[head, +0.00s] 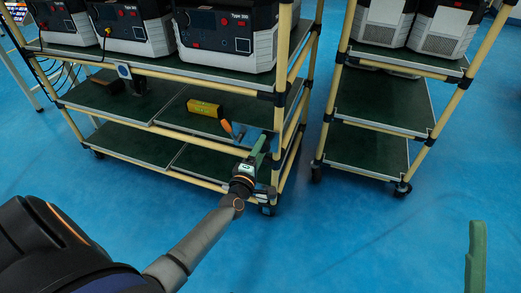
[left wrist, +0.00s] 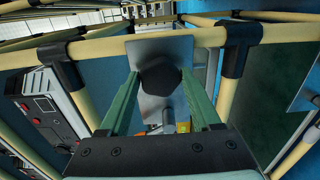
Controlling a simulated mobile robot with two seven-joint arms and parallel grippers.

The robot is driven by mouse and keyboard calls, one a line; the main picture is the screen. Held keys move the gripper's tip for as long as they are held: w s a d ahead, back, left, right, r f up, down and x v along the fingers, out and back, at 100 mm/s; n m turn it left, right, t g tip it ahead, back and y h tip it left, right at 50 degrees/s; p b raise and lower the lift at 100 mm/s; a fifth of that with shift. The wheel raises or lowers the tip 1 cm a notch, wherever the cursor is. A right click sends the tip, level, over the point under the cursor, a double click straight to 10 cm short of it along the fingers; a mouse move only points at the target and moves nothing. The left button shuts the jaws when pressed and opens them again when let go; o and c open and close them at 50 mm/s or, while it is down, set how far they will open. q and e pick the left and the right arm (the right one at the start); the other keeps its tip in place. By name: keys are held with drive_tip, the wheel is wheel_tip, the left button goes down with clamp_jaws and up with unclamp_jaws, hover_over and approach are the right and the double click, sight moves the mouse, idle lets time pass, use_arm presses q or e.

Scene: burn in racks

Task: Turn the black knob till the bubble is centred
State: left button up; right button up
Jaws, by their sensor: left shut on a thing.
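The black knob (left wrist: 160,76) stands in front of a grey metal plate (left wrist: 150,48) on the rack's yellow tube. My left gripper (head: 259,147) is at the right front corner of the left rack, with its green fingers shut on the knob from both sides. In the head view the knob is hidden by the gripper. A yellow spirit level (head: 205,108) lies on the middle shelf; its bubble is too small to make out. One green finger of my right gripper (head: 476,256) shows at the lower right, away from the racks.
The left rack (head: 150,141) carries several grey and black machines (head: 225,35) on top. An orange-handled tool (head: 228,127) lies near the level. A second rack (head: 375,103) stands to the right, across a gap. The blue floor in front is clear.

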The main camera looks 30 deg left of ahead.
idle(0.3)
use_arm(q)
drive_tip(key=o, duration=1.4)
drive_tip(key=shift+c, duration=0.2)
drive_tip(key=shift+s, duration=0.1)
drive_tip(key=p+v, duration=0.3)
drive_tip(key=v, duration=0.9)
drive_tip(key=shift+s, duration=0.2)
drive_tip(key=shift+d, duration=0.1)
